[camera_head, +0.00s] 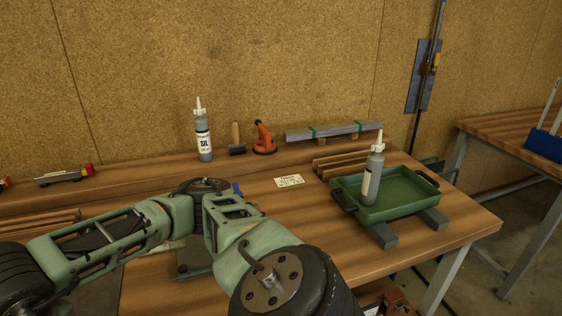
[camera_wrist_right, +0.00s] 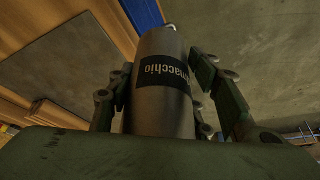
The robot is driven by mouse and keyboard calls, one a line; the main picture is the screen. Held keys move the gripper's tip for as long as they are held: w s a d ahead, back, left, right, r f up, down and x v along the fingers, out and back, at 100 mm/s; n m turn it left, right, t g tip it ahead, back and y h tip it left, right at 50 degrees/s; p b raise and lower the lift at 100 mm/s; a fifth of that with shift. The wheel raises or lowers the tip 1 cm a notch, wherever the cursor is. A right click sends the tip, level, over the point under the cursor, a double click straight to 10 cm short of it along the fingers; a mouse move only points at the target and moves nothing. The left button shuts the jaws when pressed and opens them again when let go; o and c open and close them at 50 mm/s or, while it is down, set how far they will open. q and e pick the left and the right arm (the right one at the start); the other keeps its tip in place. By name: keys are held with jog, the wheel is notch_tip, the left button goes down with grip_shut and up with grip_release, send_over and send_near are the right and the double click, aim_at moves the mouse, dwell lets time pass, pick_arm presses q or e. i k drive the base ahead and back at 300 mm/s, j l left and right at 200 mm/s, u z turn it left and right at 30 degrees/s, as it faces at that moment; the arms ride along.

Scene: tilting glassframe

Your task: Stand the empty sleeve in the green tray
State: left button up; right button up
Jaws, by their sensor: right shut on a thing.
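In the right wrist view my right gripper (camera_wrist_right: 155,95) is shut around a grey cylindrical sleeve (camera_wrist_right: 160,112) with a black label, its lettering upside down. A finger shows on each side of it. The head view does not show this gripper or the held sleeve; green arm links (camera_head: 215,225) cover the bench's near middle. The green tray (camera_head: 405,200) sits at the bench's right end. A grey cartridge (camera_head: 371,180) with a white nozzle stands in its left part, slightly tilted in the picture. My left gripper is not in view.
A second nozzled cartridge (camera_head: 203,143), labelled SIL, stands at the back, left of an orange suction tool (camera_head: 264,139). A white card (camera_head: 289,181) lies left of the tray. Wood strips (camera_head: 340,166) lie behind it. The tray's right part is clear.

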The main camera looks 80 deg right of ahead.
aim_at(403, 192)
jog(key=k+l+z, duration=0.3)
jog(key=z, duration=0.15)
jog(key=k+l+z, duration=0.45)
